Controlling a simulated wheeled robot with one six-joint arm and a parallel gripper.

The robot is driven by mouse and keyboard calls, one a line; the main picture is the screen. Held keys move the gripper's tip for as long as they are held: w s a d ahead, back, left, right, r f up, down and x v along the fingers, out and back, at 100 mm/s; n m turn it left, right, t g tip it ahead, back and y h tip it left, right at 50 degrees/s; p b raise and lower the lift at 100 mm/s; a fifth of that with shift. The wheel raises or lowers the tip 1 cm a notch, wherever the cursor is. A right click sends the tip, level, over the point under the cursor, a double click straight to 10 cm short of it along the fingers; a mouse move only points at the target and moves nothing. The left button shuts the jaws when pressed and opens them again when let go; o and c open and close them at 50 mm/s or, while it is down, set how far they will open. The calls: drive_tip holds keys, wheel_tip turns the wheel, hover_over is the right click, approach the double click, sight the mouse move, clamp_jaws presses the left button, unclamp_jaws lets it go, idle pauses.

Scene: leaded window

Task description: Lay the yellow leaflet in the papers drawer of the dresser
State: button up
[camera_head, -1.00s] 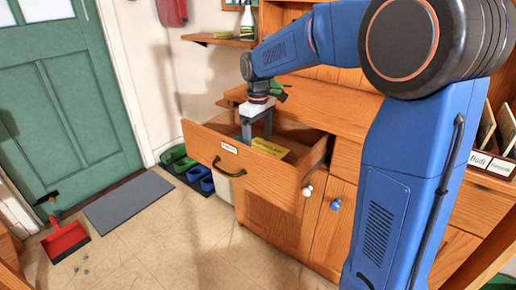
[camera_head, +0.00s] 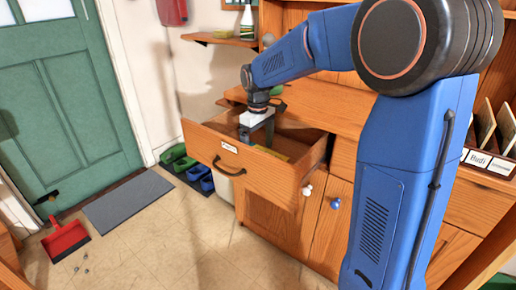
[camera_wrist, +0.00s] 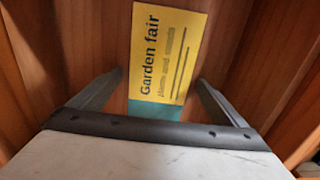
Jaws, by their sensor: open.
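The yellow leaflet (camera_wrist: 168,45), marked "Garden fair" with a teal band at one end, lies inside the open drawer (camera_head: 245,172) of the dresser (camera_head: 270,212). In the head view only a yellow strip of the leaflet (camera_head: 272,153) shows above the drawer front. My gripper (camera_head: 257,138) is inside the drawer opening, pointing down. In the wrist view its two fingers (camera_wrist: 160,78) are spread apart, one on each side of the leaflet's teal end, with gaps to both edges. The drawer's label (camera_head: 229,147) is too small to read.
The drawer's wooden walls stand close around my gripper. White and blue knobs (camera_head: 335,204) are on the cupboard doors below. Card holders (camera_head: 487,125) stand on the right. Green and blue shoes (camera_head: 179,160), a grey mat (camera_head: 128,203) and a red dustpan (camera_head: 65,240) are on the floor.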

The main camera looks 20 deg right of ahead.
drive_tip(key=shift+r, duration=0.15)
wheel_tip(320, 180, up, 12)
idle(0.5)
